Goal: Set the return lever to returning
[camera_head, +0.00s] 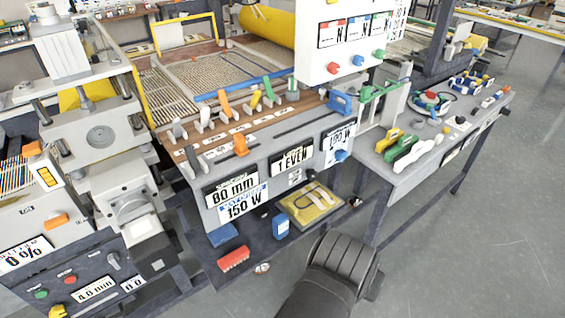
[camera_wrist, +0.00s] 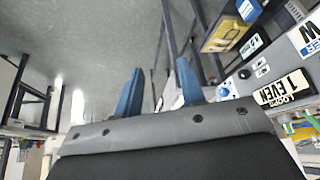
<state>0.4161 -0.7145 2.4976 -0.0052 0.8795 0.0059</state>
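A row of small levers stands on the brown strip along the machine's top, with grey, white, orange (camera_head: 225,106), yellow (camera_head: 255,100), blue-green (camera_head: 268,90) and white-green (camera_head: 292,88) handles. Their labels are too small to read, so I cannot tell which one is the return lever. An orange slider knob (camera_head: 240,145) and a blue one (camera_head: 340,103) sit in front of the row. My gripper (camera_wrist: 160,82) shows in the wrist view, its two blue fingers apart with nothing between them. In the head view only my dark arm shows at the bottom, clear of the levers.
The front panel carries readouts, including 80 mm (camera_head: 230,190) and 1 EVEN (camera_head: 292,160), and a blue knob (camera_head: 341,155). A yellow pedal (camera_head: 311,203) lies below. A side table (camera_head: 420,180) with green and yellow tools stands at right. The grey floor (camera_head: 470,240) is open.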

